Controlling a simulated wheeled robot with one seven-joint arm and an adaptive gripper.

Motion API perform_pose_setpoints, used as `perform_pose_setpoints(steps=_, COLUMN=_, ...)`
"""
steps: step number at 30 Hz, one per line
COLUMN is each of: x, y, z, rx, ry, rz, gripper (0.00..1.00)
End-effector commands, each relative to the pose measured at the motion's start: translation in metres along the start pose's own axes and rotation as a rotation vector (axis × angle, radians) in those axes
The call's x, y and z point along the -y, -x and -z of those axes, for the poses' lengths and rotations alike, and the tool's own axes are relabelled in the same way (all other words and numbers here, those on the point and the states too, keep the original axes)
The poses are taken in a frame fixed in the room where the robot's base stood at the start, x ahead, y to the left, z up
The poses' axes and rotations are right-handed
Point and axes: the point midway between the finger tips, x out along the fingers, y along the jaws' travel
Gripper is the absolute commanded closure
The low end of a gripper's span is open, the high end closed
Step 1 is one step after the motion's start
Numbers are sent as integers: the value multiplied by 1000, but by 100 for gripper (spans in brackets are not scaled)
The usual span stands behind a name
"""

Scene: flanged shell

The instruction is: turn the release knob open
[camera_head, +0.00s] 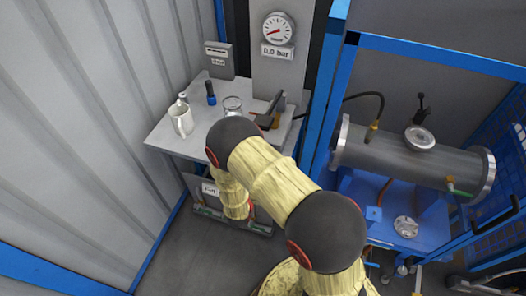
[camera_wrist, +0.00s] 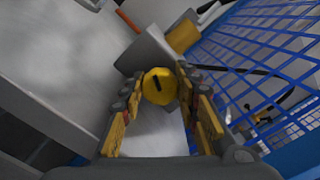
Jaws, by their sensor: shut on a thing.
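The release knob (camera_wrist: 159,82) is a round yellow knob with a short dark mark on its face, seen in the middle of the wrist view. My gripper (camera_wrist: 158,92) has one finger on each side of it, shut on it at the fingertips. The dark mark lies slightly tilted in that picture. In the head view my arm hides the knob and the gripper. The pressure gauge (camera_head: 278,29) on the grey panel stands above a label reading 0.0 bar.
Blue frame posts (camera_head: 322,100) and a flanged steel cylinder (camera_head: 400,158) stand to the right. Blue mesh (camera_wrist: 265,55) is close on the wrist view's right.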

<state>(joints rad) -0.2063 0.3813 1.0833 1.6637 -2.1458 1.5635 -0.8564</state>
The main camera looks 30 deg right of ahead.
Motion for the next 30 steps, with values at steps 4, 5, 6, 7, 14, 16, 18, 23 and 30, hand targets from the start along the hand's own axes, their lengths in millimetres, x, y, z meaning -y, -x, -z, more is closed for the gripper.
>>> perform_pose_setpoints(steps=4, x=0, y=0, z=-1, rx=1, ry=49, rz=-1, gripper=94)
perform_pose_setpoints(steps=5, x=0, y=0, z=-1, rx=1, ry=55, rz=-1, gripper=94)
perform_pose_setpoints(steps=6, x=0, y=0, z=-1, rx=1, ry=63, rz=-1, gripper=94)
perform_pose_setpoints(steps=7, x=0, y=0, z=-1, rx=1, ry=68, rz=-1, gripper=94)
perform_pose_setpoints(steps=14, x=-1, y=0, z=-1, rx=2, ry=83, rz=-1, gripper=94)
perform_pose_setpoints(steps=16, x=-1, y=0, z=-1, rx=2, ry=83, rz=-1, gripper=94)
perform_pose_setpoints(steps=18, x=-1, y=0, z=-1, rx=2, ry=82, rz=-1, gripper=94)
perform_pose_setpoints(steps=23, x=-1, y=0, z=-1, rx=2, ry=82, rz=-1, gripper=67)
perform_pose_setpoints(steps=30, x=-1, y=0, z=0, rx=1, ry=82, rz=-1, gripper=53)
